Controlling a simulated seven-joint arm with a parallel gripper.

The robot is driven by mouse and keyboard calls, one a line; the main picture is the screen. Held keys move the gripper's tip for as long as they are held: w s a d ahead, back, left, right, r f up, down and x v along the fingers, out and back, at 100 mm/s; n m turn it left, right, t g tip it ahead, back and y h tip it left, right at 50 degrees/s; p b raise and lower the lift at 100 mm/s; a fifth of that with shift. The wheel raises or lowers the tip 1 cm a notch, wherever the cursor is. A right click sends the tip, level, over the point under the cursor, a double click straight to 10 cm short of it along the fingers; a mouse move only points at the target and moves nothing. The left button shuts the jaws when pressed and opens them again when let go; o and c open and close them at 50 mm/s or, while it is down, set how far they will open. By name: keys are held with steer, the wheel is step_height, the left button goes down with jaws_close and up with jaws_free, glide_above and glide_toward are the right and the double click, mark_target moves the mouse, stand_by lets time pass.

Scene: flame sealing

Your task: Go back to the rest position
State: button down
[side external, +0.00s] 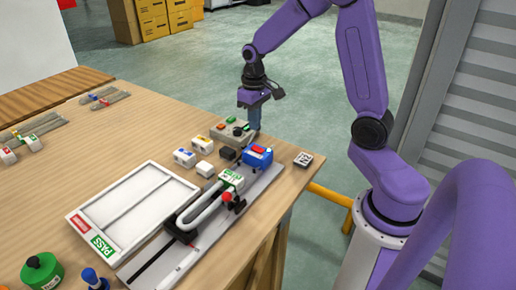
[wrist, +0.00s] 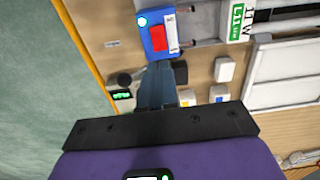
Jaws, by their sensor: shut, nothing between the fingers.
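My gripper (side external: 254,118) is shut and empty. It points down above the far right edge of the wooden table (side external: 110,110), beside a grey control box (side external: 233,131) with coloured buttons. In the wrist view the blue-grey fingers (wrist: 157,84) are together, and they and the gripper body hide part of the table. A blue device (side external: 258,156) with a red part stands at the end of the long sealing fixture (side external: 210,207); it also shows in the wrist view (wrist: 157,36). No marked rest position can be seen.
Small white blocks (side external: 184,157) and a dark block (side external: 227,153) lie near the control box. A white tray (side external: 128,208) with PASS lettering lies left of the fixture. A green round object (side external: 42,272) stands at the front left. Open floor (side external: 210,60) lies beyond the table.

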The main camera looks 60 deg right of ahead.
steer(key=s+a+r+n, duration=0.3)
steer(key=s+a+n, duration=0.2)
steer(key=s+a, duration=0.55)
steer(key=s+a+r+n, duration=0.1)
steer(key=s+a+n, duration=0.2)
steer(key=s+n, duration=0.4)
steer(key=s, duration=0.8)
steer(key=shift+s+a+r+n, duration=0.15)
steer(key=shift+a+r+n, duration=0.05)
steer(key=shift+r+n, duration=0.1)
